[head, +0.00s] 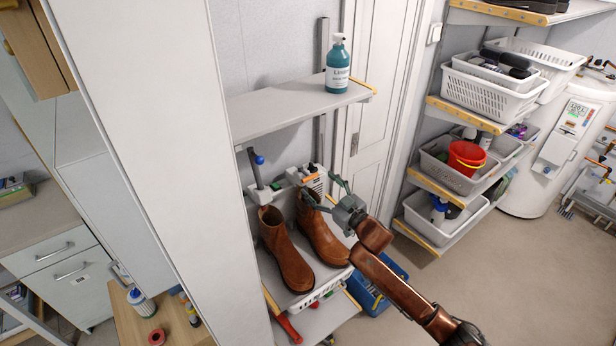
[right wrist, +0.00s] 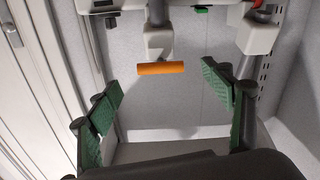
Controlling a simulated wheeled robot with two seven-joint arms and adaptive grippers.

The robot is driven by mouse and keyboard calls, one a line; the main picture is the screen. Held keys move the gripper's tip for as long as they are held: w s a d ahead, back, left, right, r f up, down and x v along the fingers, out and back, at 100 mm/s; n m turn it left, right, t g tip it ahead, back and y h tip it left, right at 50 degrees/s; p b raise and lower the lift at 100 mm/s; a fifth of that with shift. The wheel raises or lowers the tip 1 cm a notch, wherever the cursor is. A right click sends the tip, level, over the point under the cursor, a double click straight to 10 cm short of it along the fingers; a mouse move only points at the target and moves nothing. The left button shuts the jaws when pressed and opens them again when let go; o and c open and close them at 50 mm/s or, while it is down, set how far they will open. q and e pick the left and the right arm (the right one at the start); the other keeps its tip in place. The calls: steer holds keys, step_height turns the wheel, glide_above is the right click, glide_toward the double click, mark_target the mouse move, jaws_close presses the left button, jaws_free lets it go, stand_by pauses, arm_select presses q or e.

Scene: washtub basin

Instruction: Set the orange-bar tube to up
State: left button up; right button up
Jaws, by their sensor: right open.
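In the right wrist view, the orange bar (right wrist: 160,68) lies level across the picture at the end of a pale block (right wrist: 158,42). A grey tube (right wrist: 157,12) joins this block to a white housing along the top edge. My right gripper (right wrist: 163,80) is open, with one green-padded finger on each side of the bar and clear space between each finger and the bar. In the head view, my right gripper (head: 322,188) is at the white fixture (head: 292,178) behind the boots. The bar cannot be made out surely there. My left gripper is not in view.
Brown boots (head: 286,250) stand on the shelf below my right gripper. A blue-knobbed lever (head: 258,160) rises at the fixture's left. A teal bottle (head: 338,66) stands on the upper shelf (head: 290,108). A blue crate (head: 378,290) is on the floor. Open floor lies at the right.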

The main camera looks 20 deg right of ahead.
mark_target(308, 175)
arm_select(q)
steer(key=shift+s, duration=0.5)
arm_select(e)
steer(key=x, duration=0.6)
steer(key=shift+w+a, duration=0.1)
steer(key=shift+w, duration=0.2)
steer(key=shift+c, duration=0.5)
steer(key=c, duration=1.7)
steer(key=w+r+p, duration=0.1)
steer(key=r+p, duration=0.2)
steer(key=r, duration=0.1)
steer(key=w+r+p, duration=0.1)
steer(key=r+p, duration=0.1)
steer(key=r, duration=0.2)
steer(key=w+a+r+p, duration=0.1)
steer(key=r+p, duration=0.2)
steer(key=r, duration=0.1)
steer(key=shift+w+a+r+p, duration=0.1)
steer(key=shift+w+r+p, duration=0.15)
steer(key=shift+w+p, duration=0.1)
steer(key=shift+c, duration=0.2)
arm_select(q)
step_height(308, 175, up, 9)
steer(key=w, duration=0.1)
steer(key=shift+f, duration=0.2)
arm_select(e)
steer(key=shift+f, duration=0.1)
